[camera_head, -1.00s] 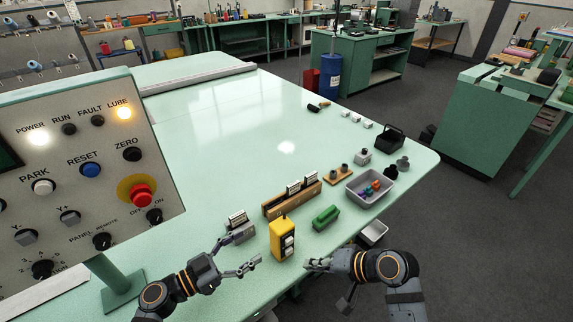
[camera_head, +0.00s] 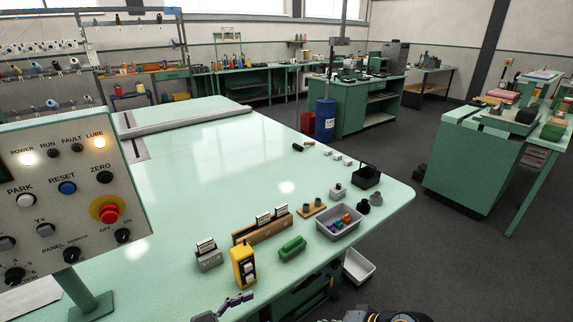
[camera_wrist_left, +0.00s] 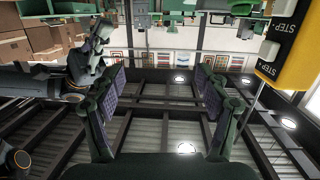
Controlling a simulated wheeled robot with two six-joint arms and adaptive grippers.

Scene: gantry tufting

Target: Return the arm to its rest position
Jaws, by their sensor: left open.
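My left gripper (camera_head: 236,305) shows at the bottom edge of the head view, low at the table's near edge, in front of the yellow pendant box (camera_head: 243,268). In the left wrist view the same gripper (camera_wrist_left: 160,85) has its two padded fingers wide apart with nothing between them. The yellow box (camera_wrist_left: 285,45) hangs at the upper right there, beside the fingers and not between them. My right arm shows only as a sliver at the bottom of the head view. Part of my other arm seems to show at the left of the wrist view; its finger opening is unclear.
The green table (camera_head: 200,155) holds a grey block (camera_head: 208,258), a wooden rack (camera_head: 262,228), a green block (camera_head: 292,248) and a grey bin (camera_head: 322,226) near its right edge. The control panel (camera_head: 60,200) stands at left. The table's middle is clear.

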